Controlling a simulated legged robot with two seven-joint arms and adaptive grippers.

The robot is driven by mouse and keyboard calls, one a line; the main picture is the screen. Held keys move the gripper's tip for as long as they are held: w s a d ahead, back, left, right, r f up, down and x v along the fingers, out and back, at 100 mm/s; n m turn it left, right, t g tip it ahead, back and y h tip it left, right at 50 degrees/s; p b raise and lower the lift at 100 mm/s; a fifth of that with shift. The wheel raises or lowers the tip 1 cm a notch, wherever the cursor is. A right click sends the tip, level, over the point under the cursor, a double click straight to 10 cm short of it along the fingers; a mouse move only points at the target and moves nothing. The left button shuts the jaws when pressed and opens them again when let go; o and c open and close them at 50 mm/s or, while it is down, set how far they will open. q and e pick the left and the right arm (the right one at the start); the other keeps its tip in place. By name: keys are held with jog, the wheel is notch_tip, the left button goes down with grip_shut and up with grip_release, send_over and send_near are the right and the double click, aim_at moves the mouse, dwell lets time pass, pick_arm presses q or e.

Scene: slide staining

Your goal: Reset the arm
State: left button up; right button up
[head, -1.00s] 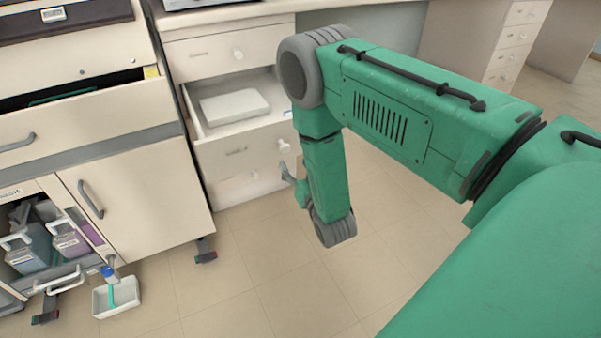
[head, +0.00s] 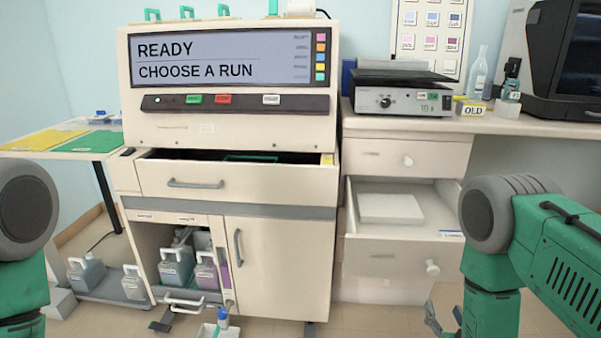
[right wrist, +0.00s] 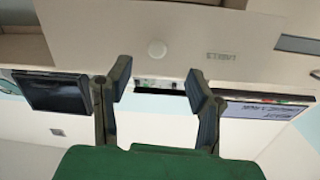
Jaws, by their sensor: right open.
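My right arm (head: 492,312) stands at the right of the head view, bent at its grey joint. My right gripper (head: 445,325) shows low at the right, in front of the drawer unit. In the right wrist view the right gripper (right wrist: 157,88) is open, its two dark fingers well apart with nothing between them. A pale drawer front with a round knob lies beyond them. My left arm (head: 20,270) shows at the left edge of the head view. Its gripper is out of the picture.
The staining machine (head: 230,120) reads "READY, CHOOSE A RUN"; its upper drawer (head: 237,182) is partly open. A side drawer (head: 395,244) stands open with a white slab (head: 391,208) inside. Bottles (head: 176,268) fill the lower cabinet. A small tray (head: 207,331) stands on the floor.

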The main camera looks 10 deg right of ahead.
jog(key=s+a+n+g+y+p, duration=0.2)
jog(key=s+a+g+p, duration=0.2)
jog(key=s+g, duration=0.4)
jog(key=s+a+f+n+g+y+p, duration=0.1)
jog(key=s+a+g, duration=0.5)
jog(key=s, duration=1.3)
jog(key=n+g+y+p, duration=0.1)
jog(key=n+g+p, duration=0.1)
jog(key=p, duration=0.1)
jog(key=shift+s+a+f+y, duration=0.15)
jog(key=shift+s+a+y, duration=0.05)
jog(key=shift+s+y, duration=0.2)
